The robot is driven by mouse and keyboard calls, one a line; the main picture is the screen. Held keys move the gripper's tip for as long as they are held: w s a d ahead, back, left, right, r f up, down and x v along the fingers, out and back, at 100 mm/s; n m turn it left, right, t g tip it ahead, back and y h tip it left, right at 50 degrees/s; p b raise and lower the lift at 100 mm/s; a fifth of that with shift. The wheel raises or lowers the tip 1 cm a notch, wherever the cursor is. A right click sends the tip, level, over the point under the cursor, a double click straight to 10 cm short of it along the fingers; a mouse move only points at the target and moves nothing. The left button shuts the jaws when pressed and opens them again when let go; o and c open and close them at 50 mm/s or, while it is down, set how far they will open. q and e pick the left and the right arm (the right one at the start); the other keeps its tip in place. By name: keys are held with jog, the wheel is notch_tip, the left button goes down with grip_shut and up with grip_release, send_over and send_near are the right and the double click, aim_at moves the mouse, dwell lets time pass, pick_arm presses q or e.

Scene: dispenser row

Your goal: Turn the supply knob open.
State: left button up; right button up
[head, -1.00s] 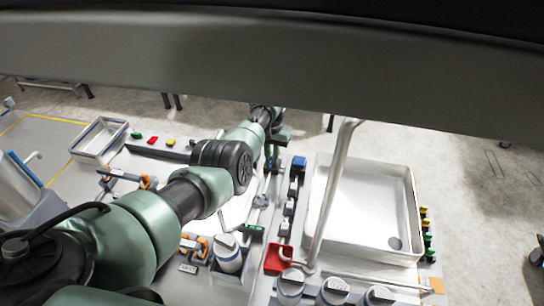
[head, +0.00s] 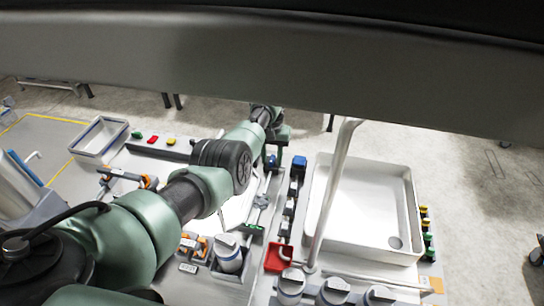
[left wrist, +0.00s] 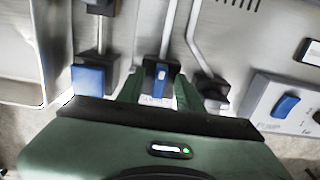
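A narrow blue knob (left wrist: 161,73) sits on a dark valve body at the end of a metal pipe in the left wrist view. A small label below it is too small to read, so I cannot confirm that this is the supply knob. My left gripper (left wrist: 157,92) has its two green fingers apart, one on each side of the valve, with gaps beside the blue knob. In the head view my left gripper (head: 277,138) is at the far end of the arm, partly hidden by my arm. My right gripper is not in view.
A square blue knob (left wrist: 88,78) stands left of the fingers, and a dark pipe fitting (left wrist: 212,90) stands to the right. A panel with a blue switch (left wrist: 285,105) is farther right. A white sink (head: 365,205) and a red container (head: 278,257) are in the head view.

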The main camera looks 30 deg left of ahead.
aim_at(272, 159)
pick_arm(q)
jog(key=shift+r, duration=0.15)
jog(key=shift+r, duration=3.8)
